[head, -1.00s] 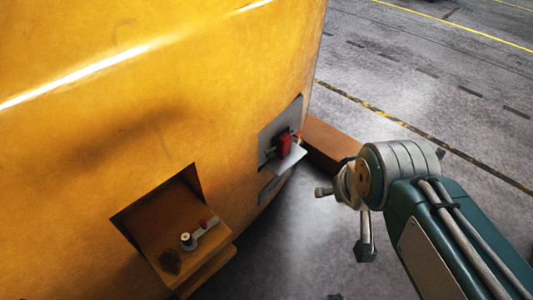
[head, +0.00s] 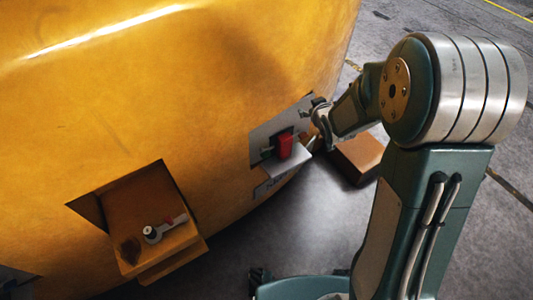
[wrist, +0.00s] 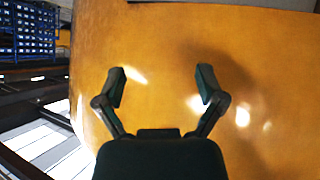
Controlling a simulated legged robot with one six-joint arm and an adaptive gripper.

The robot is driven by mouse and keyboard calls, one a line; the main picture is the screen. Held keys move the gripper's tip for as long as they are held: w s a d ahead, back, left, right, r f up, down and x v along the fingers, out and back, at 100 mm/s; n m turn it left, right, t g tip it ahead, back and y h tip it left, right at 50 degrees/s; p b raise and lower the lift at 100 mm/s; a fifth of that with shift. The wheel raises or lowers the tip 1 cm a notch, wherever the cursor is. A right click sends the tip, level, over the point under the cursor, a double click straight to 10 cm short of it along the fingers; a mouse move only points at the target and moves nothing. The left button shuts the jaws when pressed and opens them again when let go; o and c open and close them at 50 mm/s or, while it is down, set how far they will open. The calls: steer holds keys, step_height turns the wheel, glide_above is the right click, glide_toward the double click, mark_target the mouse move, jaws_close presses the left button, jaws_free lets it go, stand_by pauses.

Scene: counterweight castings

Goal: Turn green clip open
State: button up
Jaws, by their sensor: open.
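A grey panel (head: 262,133) is set into the curved yellow casting, with a red block (head: 285,146) on it. A small dark green piece (head: 267,151) shows left of the red block and may be the clip; it is too small to tell how it is turned. My gripper (head: 318,112) is near the panel's upper right edge, up and right of the red block; I cannot tell if it touches the panel. In the wrist view my gripper (wrist: 161,85) has its two fingers spread apart with nothing between them, facing yellow casting. The clip is not in the wrist view.
A pale ledge (head: 287,163) juts out below the red block. A recess (head: 140,205) at lower left holds a small lever with a knob (head: 151,233). A brown box (head: 355,158) stands on the floor behind my arm. A blue rack (wrist: 28,30) is far off.

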steer(key=w+a+f+n+y, duration=0.1)
steer(key=w+a+f+y, duration=0.15)
steer(key=f, duration=0.65)
steer(key=t+y, duration=0.3)
steer(key=y, duration=0.3)
glide_toward(266, 154)
steer(key=shift+n+h, duration=0.25)
steer(key=shift+n, duration=0.15)
steer(key=x, duration=1)
steer(key=shift+s+a+f, duration=0.1)
steer(key=shift+f, duration=0.15)
steer(key=c, duration=1.1)
